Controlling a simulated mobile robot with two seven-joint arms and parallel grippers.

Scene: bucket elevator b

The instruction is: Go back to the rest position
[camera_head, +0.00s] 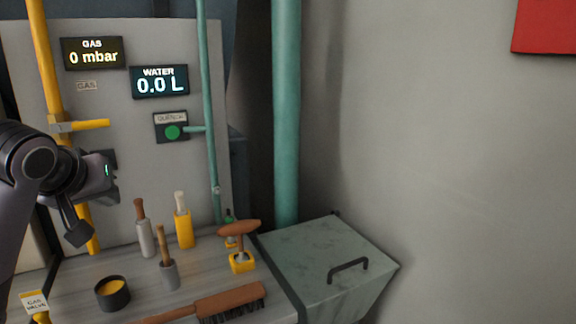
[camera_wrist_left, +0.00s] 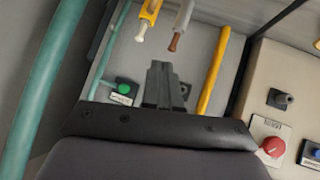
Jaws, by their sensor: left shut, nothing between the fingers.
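My left gripper (camera_head: 108,180) is at the left of the head view, in front of the grey panel and beside the yellow gas pipe (camera_head: 43,50). In the left wrist view its fingers (camera_wrist_left: 161,84) are together with nothing between them. The bench below it holds several hand tools, and the gripper is apart from them. My right gripper is not in view.
Wooden-handled tools (camera_head: 145,230), a brush (camera_head: 228,303) and a small dark pot (camera_head: 112,293) crowd the bench. A green lidded bin (camera_head: 325,258) stands at right by a green pipe (camera_head: 286,110). The left wrist view shows a red button (camera_wrist_left: 273,147).

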